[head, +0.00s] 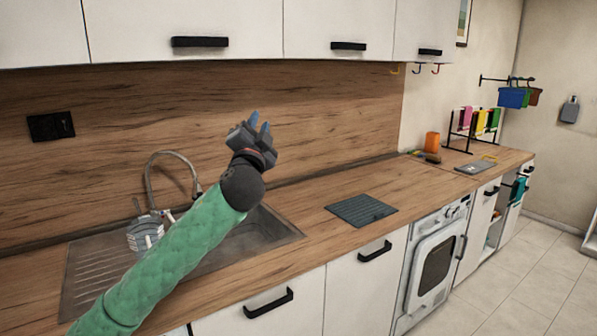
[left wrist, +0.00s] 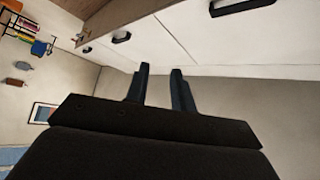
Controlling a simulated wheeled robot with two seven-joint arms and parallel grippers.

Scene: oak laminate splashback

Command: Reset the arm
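My left arm, in a green quilted sleeve, reaches in from the lower left of the head view across the sink. My left gripper (head: 258,122) is raised above the counter in front of the wood splashback, with its fingers pointing up. The left wrist view shows its two dark fingers (left wrist: 158,85) apart with nothing between them, with the cabinets and wall beyond. My right gripper is in neither view.
White wall cabinets (head: 340,18) hang above. The counter (head: 305,197) holds a sink (head: 285,232), a curved faucet (head: 150,175), a dark mat (head: 361,210) and an orange cup (head: 432,142). A washing machine (head: 432,265) sits below.

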